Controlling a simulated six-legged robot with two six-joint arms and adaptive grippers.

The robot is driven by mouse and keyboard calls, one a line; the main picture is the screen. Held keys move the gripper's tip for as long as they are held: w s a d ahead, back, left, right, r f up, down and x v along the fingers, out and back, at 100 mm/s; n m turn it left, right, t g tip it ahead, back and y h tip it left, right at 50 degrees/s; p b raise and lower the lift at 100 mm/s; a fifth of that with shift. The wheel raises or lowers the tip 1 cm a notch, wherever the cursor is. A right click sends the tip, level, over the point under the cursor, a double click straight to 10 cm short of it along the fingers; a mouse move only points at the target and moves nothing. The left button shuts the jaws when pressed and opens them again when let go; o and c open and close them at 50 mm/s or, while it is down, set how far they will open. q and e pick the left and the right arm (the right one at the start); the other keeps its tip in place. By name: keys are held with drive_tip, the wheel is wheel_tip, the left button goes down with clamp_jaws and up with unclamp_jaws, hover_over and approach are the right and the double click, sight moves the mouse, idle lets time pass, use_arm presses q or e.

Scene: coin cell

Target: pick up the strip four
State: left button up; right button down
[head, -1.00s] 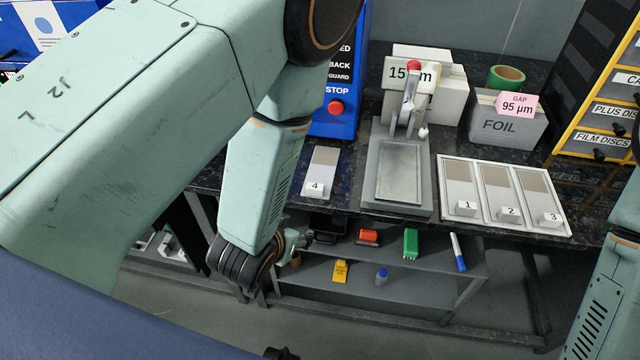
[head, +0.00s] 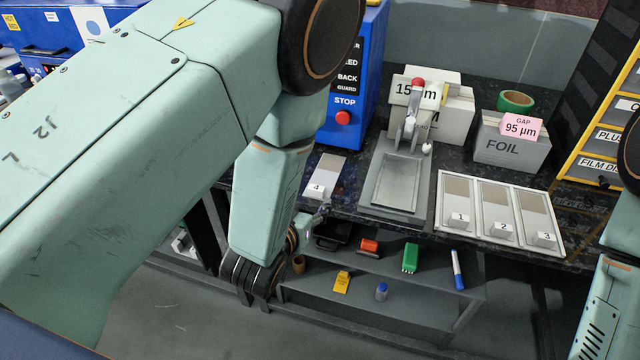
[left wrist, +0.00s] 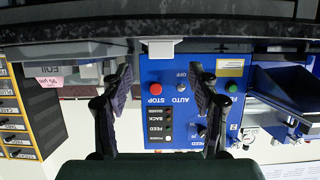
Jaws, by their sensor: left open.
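Strip four (head: 328,167) is a grey and pale strip lying on the dark counter, with a white block marked 4 at its near end. My left gripper (head: 322,211) is just below and in front of that block, near the counter's front edge, and apart from the strip. It is small and partly hidden in the head view. In the left wrist view my left gripper (left wrist: 161,88) is open with nothing between its fingers. A pale block (left wrist: 163,47) shows above the fingers at the counter edge, apparently the strip's end. My right gripper is not seen.
A press with a grey plate (head: 396,184) stands right of strip four. A tray (head: 437,205) holds strips 1, 2 and 3. A blue control box (head: 345,132) stands behind strip four. The lower shelf (head: 420,293) holds several small items.

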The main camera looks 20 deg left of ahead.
sight(315, 191)
use_arm(q)
drive_tip(key=shift+w+d+f+b, duration=0.15)
drive_tip(key=shift+w+d+b, duration=0.1)
drive_tip(key=shift+w, duration=0.2)
drive_tip(key=shift+w+d+f+b, duration=0.15)
drive_tip(key=shift+w+b, duration=0.1)
drive_tip(key=shift+w, duration=0.15)
drive_tip(key=shift+w+a+f, duration=0.1)
drive_tip(key=shift+w+a, duration=0.15)
drive_tip(key=b+x, duration=0.3)
drive_tip(key=x, duration=0.1)
drive_tip(key=shift+w+f, duration=0.1)
drive_tip(key=shift+w, duration=0.15)
drive_tip(key=shift+w+a+b, duration=0.2)
drive_tip(key=shift+b, duration=0.1)
drive_tip(key=shift+d, duration=0.1)
drive_tip(key=shift+c, duration=1.4)
drive_tip(key=c, duration=0.7)
